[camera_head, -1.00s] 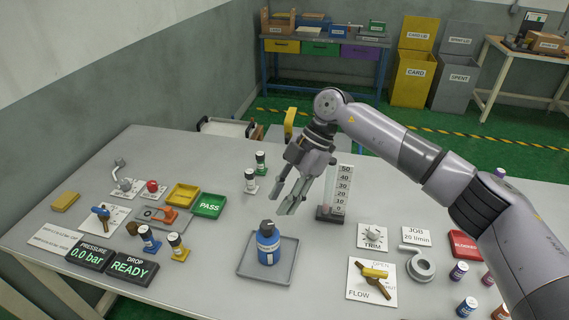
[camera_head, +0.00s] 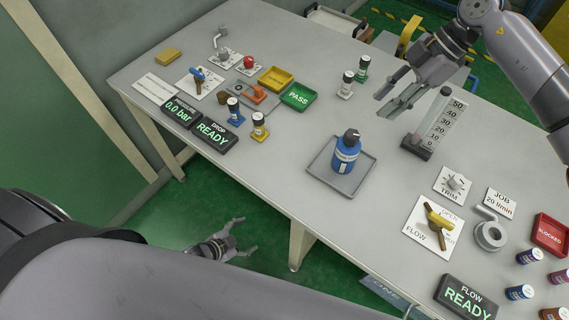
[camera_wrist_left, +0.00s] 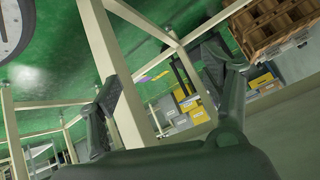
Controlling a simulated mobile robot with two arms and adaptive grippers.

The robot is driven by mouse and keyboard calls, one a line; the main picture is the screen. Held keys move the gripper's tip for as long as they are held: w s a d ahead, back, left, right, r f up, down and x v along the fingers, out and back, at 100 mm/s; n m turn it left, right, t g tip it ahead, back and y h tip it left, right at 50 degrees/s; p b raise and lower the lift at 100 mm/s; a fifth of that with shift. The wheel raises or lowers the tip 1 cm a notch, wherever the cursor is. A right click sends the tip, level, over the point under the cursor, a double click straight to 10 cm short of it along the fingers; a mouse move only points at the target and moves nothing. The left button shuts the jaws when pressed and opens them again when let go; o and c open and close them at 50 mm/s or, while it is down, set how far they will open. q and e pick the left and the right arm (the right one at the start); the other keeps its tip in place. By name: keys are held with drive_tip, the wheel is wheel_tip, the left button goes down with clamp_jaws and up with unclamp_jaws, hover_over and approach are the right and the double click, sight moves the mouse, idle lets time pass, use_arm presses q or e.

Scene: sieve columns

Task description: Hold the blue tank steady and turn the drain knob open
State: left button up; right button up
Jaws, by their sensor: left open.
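The blue tank (camera_head: 346,157) stands upright in a grey tray (camera_head: 323,176) near the table's front edge. A dark knob-like cap (camera_head: 351,136) sits on its top; I cannot tell whether this is the drain knob or how it is turned. My right gripper (camera_head: 383,104) is above the table, up and right of the tank, apart from it, open and empty. My left gripper (camera_head: 249,236) is low in front of the table, below the tabletop, open and empty. Its spread fingers also show in the left wrist view (camera_wrist_left: 168,105). The tank is not in that view.
Right of the tank are a FLOW valve plate (camera_head: 417,219) and a TRIM dial (camera_head: 454,183). Left are small vials, yellow and green trays (camera_head: 298,96). Table legs (camera_wrist_left: 109,70) stand near my left gripper.

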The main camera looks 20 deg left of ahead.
use_arm(q)
drive_tip(key=s+d+r+m+h, duration=0.2)
drive_tip(key=d+r+m+h, duration=0.3)
drive_tip(key=r, duration=0.5)
drive_tip(key=s+d+r+m+h, duration=0.25)
drive_tip(key=d+r+h, duration=0.25)
drive_tip(key=d+r, duration=0.45)
drive_tip(key=n+t, duration=0.3)
drive_tip(key=n, duration=0.4)
approach(349, 145)
drive_tip(key=shift+t, duration=0.3)
drive_tip(key=f+x, duration=0.1)
drive_tip(key=x, duration=0.6)
drive_tip(key=w+f+x, duration=0.1)
drive_tip(key=x, duration=0.3)
drive_tip(key=shift+a+f, duration=0.25)
drive_tip(key=shift+f, duration=0.05)
drive_tip(key=shift+c, duration=0.4)
drive_tip(key=c, duration=1.5)
drive_tip(key=shift+c, duration=0.2)
